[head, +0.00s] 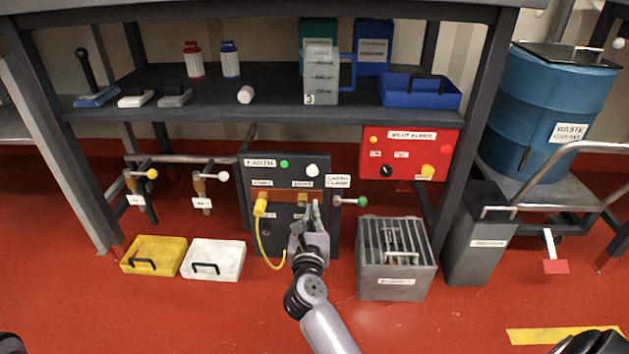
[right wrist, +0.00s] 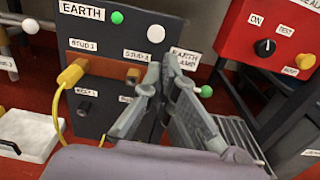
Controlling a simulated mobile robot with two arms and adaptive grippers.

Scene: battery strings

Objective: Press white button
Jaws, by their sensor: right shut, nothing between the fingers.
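The white button (head: 312,170) is a small round white disc at the upper right of the dark EARTH panel (head: 258,186). It also shows in the right wrist view (right wrist: 157,32), just above the fingertips in the picture. A green button (head: 284,164) is to its left on the same panel. My right gripper (head: 316,206) is shut and empty in front of the panel, below the white button in the picture. In the right wrist view its fingertips (right wrist: 162,64) overlap the panel's right stud area. I cannot tell whether they touch it. My left gripper is not in view.
A yellow plug (head: 261,204) with a cable is on the panel's left stud. A red alarm box (head: 408,152) hangs to the right. A grey slatted crate (head: 395,281) and white (head: 228,247) and yellow (head: 165,242) trays are on the floor. A shelf (head: 200,103) runs above.

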